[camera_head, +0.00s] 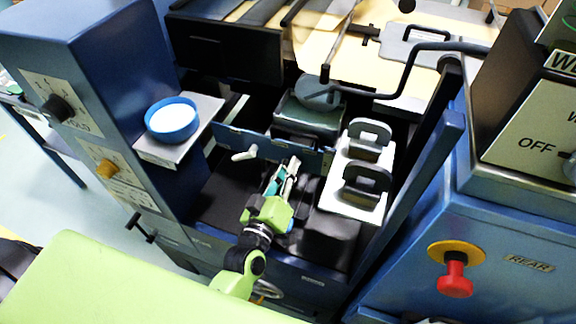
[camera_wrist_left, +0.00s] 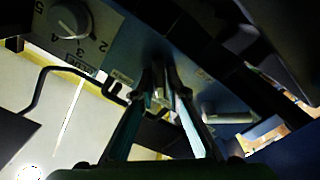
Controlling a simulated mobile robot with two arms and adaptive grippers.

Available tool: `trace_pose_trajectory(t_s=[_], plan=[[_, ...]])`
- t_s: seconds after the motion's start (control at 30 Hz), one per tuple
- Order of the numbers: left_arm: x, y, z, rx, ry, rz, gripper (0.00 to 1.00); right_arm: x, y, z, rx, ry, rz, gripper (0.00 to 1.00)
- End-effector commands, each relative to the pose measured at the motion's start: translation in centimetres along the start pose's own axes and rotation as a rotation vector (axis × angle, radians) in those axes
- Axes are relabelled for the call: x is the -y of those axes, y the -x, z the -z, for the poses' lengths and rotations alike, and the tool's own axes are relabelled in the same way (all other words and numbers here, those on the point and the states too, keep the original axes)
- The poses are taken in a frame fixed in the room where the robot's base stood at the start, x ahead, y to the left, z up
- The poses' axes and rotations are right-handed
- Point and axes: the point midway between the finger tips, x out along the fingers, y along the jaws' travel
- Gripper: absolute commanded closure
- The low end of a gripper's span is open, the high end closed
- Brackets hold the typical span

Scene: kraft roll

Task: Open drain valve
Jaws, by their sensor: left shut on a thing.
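My left gripper (camera_head: 288,172) reaches in to a blue panel (camera_head: 228,139) inside the machine. It is shut on a small pale metal piece (camera_wrist_left: 158,101), which appears to be the drain valve handle. The fingers hide most of it, and whether the valve is turned cannot be told. The left gripper (camera_wrist_left: 160,92) also shows in the left wrist view, its fingertips close together around that piece. A pale lever (camera_head: 244,154) sticks out of the same panel, left of the gripper and apart from it. My right gripper is not in view.
A blue round dish (camera_head: 172,119) sits on a side shelf left of the gripper. A bent black bar (camera_head: 405,75) crosses above. A numbered dial (camera_wrist_left: 72,20) is near the panel.

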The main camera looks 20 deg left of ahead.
Motion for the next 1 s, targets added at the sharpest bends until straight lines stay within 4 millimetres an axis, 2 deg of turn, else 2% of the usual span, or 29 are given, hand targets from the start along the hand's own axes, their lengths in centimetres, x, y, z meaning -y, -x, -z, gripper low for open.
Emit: trace_pose_trajectory(t_s=[0.1, 0.4, 0.7, 1.0], plan=[[-0.3, 0.0, 0.3, 0.0, -0.075, 0.0, 1.0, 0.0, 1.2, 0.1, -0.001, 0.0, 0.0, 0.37], [-0.4, 0.0, 0.2, 0.0, -0.274, 0.001, 1.0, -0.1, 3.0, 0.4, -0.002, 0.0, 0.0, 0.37], [-0.4, 0.0, 0.1, -0.001, -0.398, 0.0, 1.0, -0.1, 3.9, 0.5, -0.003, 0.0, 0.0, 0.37], [-0.4, 0.0, 0.0, -0.002, -0.425, 0.0, 1.0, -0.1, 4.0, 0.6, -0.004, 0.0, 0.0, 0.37]])
